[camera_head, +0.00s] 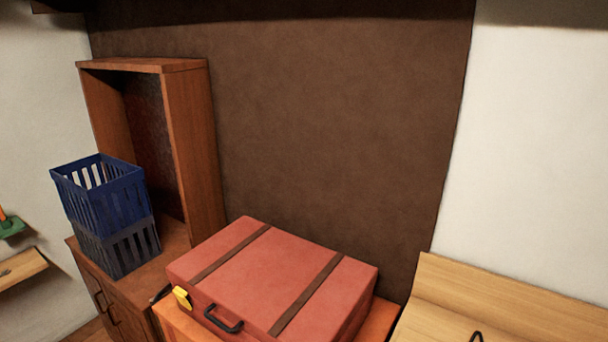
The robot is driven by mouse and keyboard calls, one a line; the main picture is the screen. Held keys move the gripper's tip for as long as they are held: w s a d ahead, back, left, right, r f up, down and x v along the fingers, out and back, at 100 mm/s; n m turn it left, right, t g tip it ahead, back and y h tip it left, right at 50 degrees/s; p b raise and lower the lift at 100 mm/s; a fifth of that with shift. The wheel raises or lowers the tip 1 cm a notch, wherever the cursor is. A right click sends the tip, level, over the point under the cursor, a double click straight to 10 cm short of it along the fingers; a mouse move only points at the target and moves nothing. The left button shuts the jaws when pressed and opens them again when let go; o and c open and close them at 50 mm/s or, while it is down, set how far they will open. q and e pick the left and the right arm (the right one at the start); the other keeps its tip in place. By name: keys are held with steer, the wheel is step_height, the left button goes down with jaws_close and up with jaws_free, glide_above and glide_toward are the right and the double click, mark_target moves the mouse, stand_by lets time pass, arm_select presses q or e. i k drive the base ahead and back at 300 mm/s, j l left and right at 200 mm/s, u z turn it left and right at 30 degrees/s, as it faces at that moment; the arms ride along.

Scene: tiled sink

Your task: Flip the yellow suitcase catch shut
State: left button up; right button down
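A red suitcase (272,275) with two brown straps lies flat on an orange-brown wooden stand (176,326) at the lower middle of the head view. Its front side faces me and carries a black handle (223,321). The yellow catch (183,298) sits on that front side, left of the handle, near the left corner. It is small here, and I cannot tell whether it is flipped open or shut. The suitcase lid looks down. Neither of my grippers shows in this view.
Blue and dark grey baskets (105,196) are stacked on a brown cabinet (125,285) to the left, by an open wooden shelf frame (190,145). A light wooden surface (500,308) is at the lower right. The space above the suitcase is clear.

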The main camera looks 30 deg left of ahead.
mark_target(180, 294)
steer(key=u, duration=1.75)
steer(key=j+u, duration=0.1)
steer(key=j, duration=0.7)
steer(key=j+u, duration=0.1)
steer(key=j, duration=0.7)
steer(key=i+j+u, duration=0.1)
steer(key=j, duration=0.65)
